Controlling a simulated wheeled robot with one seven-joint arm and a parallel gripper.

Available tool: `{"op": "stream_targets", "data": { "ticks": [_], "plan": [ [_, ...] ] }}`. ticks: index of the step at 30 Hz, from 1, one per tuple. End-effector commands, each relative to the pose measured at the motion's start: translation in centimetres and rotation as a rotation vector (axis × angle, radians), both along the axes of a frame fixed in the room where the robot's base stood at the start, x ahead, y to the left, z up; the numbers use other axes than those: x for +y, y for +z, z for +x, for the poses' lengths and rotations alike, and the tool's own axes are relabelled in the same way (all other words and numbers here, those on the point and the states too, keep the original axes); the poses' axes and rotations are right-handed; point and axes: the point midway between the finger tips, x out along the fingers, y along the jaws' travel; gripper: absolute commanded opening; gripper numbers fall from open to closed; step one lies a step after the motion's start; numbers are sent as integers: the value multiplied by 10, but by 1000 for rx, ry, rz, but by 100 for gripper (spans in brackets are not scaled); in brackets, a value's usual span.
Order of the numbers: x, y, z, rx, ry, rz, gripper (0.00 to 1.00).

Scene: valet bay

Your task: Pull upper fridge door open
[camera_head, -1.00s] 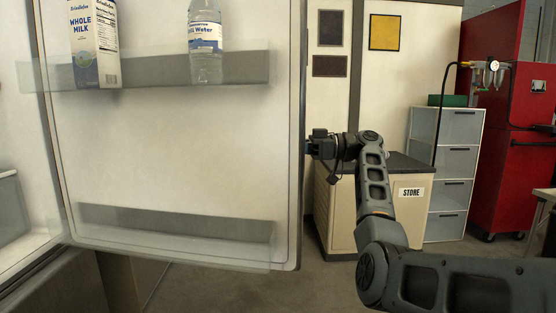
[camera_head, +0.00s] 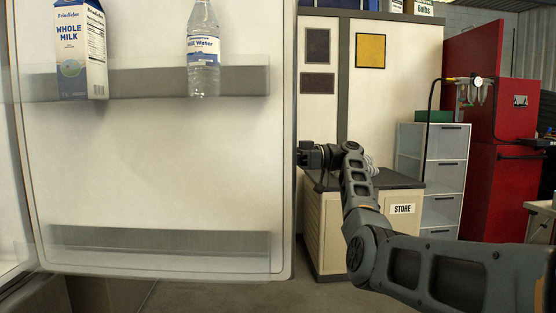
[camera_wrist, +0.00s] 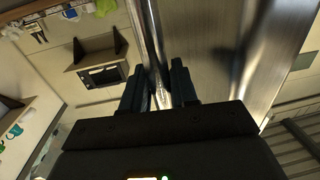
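The upper fridge door (camera_head: 150,165) stands swung open, its pale inner face filling the left half of the head view. My gripper (camera_head: 308,156) is at the door's right edge in the head view, with its fingertips hidden behind the door. In the wrist view, the two dark fingers of my gripper (camera_wrist: 159,88) stand on either side of a shiny metal bar, the door handle (camera_wrist: 149,40), and appear closed on it. The door's outer face (camera_wrist: 205,40) lies beside the handle.
A milk carton (camera_head: 82,50) and a water bottle (camera_head: 203,50) stand in the door's upper shelf (camera_head: 135,84). A lower shelf (camera_head: 150,242) is empty. Behind my arm are a STORE cabinet (camera_head: 325,230), grey drawers (camera_head: 444,180) and a red cabinet (camera_head: 495,190).

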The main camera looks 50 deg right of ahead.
Motion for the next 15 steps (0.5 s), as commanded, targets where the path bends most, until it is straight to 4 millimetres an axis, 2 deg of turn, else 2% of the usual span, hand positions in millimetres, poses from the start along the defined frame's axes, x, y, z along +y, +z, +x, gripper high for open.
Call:
{"op": "stream_targets", "data": {
  "ticks": [1, 6, 15],
  "plan": [
    [3, -3, 2, 6, 5, 0, 32],
    [2, -1, 1, 3, 3, 0, 46],
    [-3, 0, -3, 1, 0, 1, 46]
  ]
}}
